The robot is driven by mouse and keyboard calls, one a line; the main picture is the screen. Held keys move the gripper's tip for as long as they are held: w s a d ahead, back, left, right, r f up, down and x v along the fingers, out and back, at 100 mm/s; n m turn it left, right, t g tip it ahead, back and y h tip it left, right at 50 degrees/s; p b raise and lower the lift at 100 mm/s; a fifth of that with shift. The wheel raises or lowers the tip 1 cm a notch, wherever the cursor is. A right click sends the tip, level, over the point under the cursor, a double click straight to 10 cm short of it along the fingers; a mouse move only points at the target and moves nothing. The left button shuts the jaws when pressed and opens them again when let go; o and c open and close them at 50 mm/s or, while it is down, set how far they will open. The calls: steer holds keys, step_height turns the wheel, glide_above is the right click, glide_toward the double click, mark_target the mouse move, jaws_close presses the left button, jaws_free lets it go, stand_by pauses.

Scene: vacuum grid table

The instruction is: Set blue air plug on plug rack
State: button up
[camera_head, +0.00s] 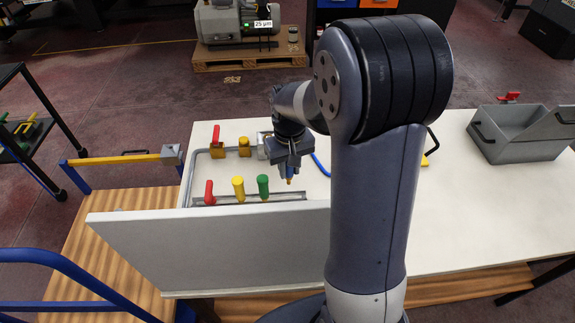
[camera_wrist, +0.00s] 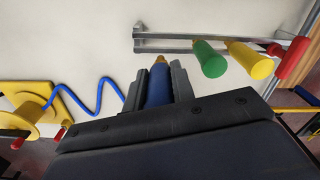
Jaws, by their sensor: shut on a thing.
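In the wrist view a blue air plug (camera_wrist: 159,86) with a brass-coloured tip sits between the two fingers of my gripper (camera_wrist: 159,84), which is shut on it. The plug rack (camera_wrist: 180,45) is a grey metal rail beside the plug tip in that view. In the head view the rack (camera_head: 290,196) lies along the table, with red, yellow and green plugs standing at it. My gripper (camera_head: 288,172) is above the table to the right of the green plug (camera_head: 263,187); the held plug's tip points down. Whether the tip touches the rack cannot be told.
The yellow plug (camera_head: 238,188) and red plug (camera_head: 209,191) stand left of the green one. A raised grey panel (camera_head: 220,250) is in front of the rack. A coiled blue hose (camera_wrist: 88,97) runs from a yellow fitting (camera_wrist: 28,112). A grey open box (camera_head: 520,130) stands far right.

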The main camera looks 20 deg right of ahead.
mark_target(290, 179)
steer(key=shift+s, duration=0.15)
steer(key=shift+f, duration=0.2)
steer(key=shift+f+b, duration=1.5)
steer(key=shift+f, duration=0.3)
steer(key=shift+f+b, duration=1.65)
steer(key=shift+f, duration=0.55)
steer(key=o, duration=1.1)
steer(key=shift+c, duration=0.2)
step_height(290, 179, up, 11)
steer(key=shift+f+b, duration=0.1)
steer(key=shift+b, duration=0.25)
